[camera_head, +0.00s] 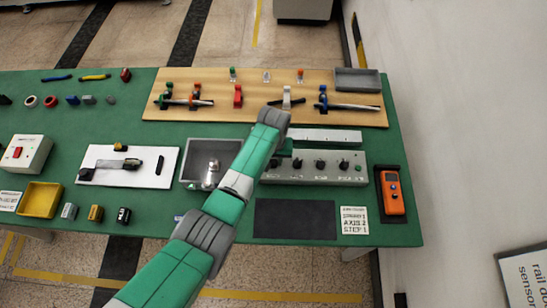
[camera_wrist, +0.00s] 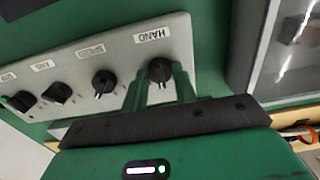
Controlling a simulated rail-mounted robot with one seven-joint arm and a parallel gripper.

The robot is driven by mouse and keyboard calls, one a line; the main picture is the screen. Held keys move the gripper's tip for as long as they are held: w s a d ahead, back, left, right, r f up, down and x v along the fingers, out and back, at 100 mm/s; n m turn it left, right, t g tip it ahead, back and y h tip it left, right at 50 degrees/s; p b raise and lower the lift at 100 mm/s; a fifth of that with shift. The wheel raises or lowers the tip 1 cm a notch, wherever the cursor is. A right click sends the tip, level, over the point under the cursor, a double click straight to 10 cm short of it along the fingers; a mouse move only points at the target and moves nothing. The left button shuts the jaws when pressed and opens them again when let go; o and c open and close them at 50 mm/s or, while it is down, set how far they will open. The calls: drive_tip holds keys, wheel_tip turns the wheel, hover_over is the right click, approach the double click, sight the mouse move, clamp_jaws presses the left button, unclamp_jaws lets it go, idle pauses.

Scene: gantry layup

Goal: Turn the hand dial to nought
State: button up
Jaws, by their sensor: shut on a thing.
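The hand dial (camera_wrist: 160,69) is a black knob under a HAND label on a grey control panel (camera_wrist: 128,55). In the wrist view, my gripper (camera_wrist: 167,84) has its two green fingers on either side of this knob and is shut on it. A small pale mark shows at the knob's lower edge, partly between the fingers; I cannot read any scale. In the head view the panel (camera_head: 330,179) lies right of centre on the green table, and my arm hides most of its left end, where my gripper is.
A SPEED knob (camera_wrist: 104,82) and other knobs sit in a row beside the hand dial. A grey tray (camera_head: 209,145) stands left of the panel. A wooden board (camera_head: 220,112) with clamps lies behind. A dark mat (camera_head: 295,219) and an orange handheld device (camera_head: 392,193) are nearby.

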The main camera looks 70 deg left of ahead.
sight(274, 160)
idle(0.3)
drive_tip(key=o, duration=1)
wheel_tip(274, 160, up, 8)
drive_tip(key=shift+f+p, duration=0.1)
drive_tip(key=shift+p, duration=0.85)
